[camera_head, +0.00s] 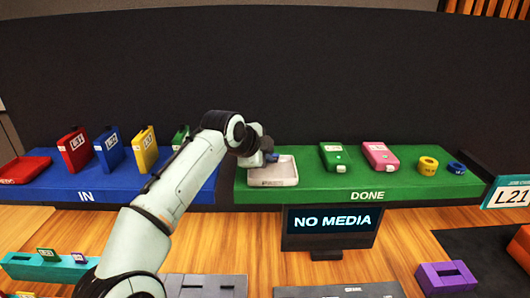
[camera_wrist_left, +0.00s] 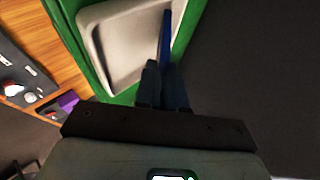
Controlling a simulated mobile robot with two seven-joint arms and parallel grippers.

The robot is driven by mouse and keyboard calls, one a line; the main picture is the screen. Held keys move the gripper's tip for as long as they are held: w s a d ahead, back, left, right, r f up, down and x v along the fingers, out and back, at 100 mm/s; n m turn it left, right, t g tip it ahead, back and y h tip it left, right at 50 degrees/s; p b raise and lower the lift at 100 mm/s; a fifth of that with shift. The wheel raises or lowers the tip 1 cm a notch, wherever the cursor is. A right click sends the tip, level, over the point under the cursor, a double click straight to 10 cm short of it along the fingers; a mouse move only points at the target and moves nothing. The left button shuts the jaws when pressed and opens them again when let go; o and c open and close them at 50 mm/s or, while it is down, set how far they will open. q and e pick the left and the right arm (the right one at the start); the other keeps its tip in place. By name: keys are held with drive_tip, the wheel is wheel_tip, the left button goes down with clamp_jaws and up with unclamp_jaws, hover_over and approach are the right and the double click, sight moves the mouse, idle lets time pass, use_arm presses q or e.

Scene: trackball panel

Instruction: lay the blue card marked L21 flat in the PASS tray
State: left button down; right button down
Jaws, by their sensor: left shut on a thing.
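My left gripper (camera_head: 266,155) is shut on a blue card (camera_head: 272,158) over the back of a pale tray (camera_head: 274,175) on the green DONE shelf. The small label on the tray's front is too small to read. In the left wrist view, the blue card (camera_wrist_left: 166,38) shows edge-on as a narrow strip beyond the fingertips (camera_wrist_left: 163,72), upright rather than flat, over the right part of the pale tray (camera_wrist_left: 120,45). Its marking is hidden, and I cannot tell if it touches the tray. My right gripper is not in view.
On the DONE shelf (camera_head: 400,188), a green case (camera_head: 334,156), a pink case (camera_head: 380,156) and two rings stand right of the tray. The blue IN shelf (camera_head: 130,185) holds upright red, blue, yellow and green cards and a red tray (camera_head: 24,168). A sign (camera_head: 511,194) reads L21.

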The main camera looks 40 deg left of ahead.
use_arm(q)
drive_tip(key=c, duration=1.1)
unclamp_jaws()
drive_tip(key=shift+c, duration=0.2)
drive_tip(key=v, duration=1.3)
drive_tip(key=shift+s, duration=0.15)
